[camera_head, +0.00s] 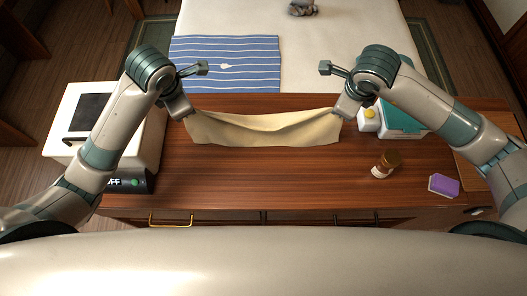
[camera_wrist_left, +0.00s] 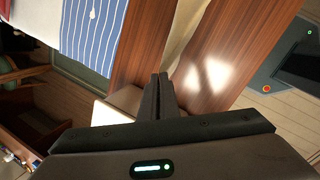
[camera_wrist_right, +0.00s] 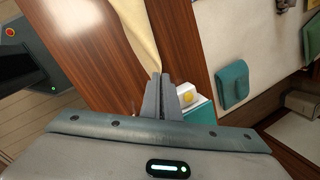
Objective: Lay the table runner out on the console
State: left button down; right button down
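A cream table runner (camera_head: 262,130) is stretched between my two grippers over the back part of the brown wooden console (camera_head: 265,185). Its top edge sags in the middle and its lower part hangs to or lies on the console; I cannot tell which. My left gripper (camera_head: 187,116) is shut on the runner's left corner. In the left wrist view the runner (camera_wrist_left: 181,32) runs up from the closed fingers (camera_wrist_left: 160,85). My right gripper (camera_head: 340,113) is shut on the right corner. The right wrist view shows the runner (camera_wrist_right: 138,30) between the fingers (camera_wrist_right: 160,88).
A white appliance (camera_head: 148,140) stands at the console's left. A teal-lidded box (camera_head: 402,118) stands at the back right. A brown-capped jar (camera_head: 385,163), purple sponge (camera_head: 443,185) and wooden board (camera_head: 470,168) are at the right. The console's front middle is clear. A bed with a striped cloth (camera_head: 225,62) lies behind.

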pick_arm(q)
jog(key=shift+w, duration=0.1)
pick_arm(e)
jog(key=shift+w, duration=0.1)
dwell(0.7)
